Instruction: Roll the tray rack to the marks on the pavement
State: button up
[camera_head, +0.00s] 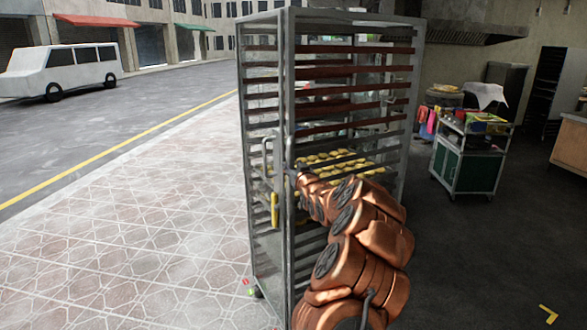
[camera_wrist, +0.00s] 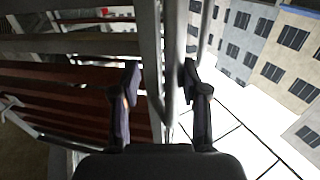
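The tall metal tray rack (camera_head: 290,80) stands upright on the boundary between the tiled pavement (camera_head: 120,240) and the dark floor. It holds trays, some bearing yellowish pieces. Vertical bar handles (camera_head: 268,160) show on its near left side. My gripper (camera_head: 296,175) is at the rack's near post, partly hidden by my arm. In the wrist view my gripper (camera_wrist: 160,85) has its fingers apart, either side of the rack post and a vertical handle bar (camera_wrist: 172,50). The right finger is close to the bar; contact is unclear. No marks show on the visible tiles.
A yellow corner mark (camera_head: 548,313) lies on the dark floor at lower right. A green-doored cart (camera_head: 468,160) and a wooden counter (camera_head: 572,145) stand at right. A white van (camera_head: 62,70) is on the road. The pavement left of the rack is clear.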

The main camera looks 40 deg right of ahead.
jog(key=v, duration=1.2)
dwell(0.4)
jog(key=w+d+f, duration=0.2)
jog(key=w, duration=0.4)
jog(key=w+d+f+p, duration=0.1)
jog(key=w+d+f, duration=0.1)
jog(key=w, duration=0.4)
jog(key=shift+f+p, duration=0.3)
jog(key=shift+f, duration=0.05)
dwell(0.4)
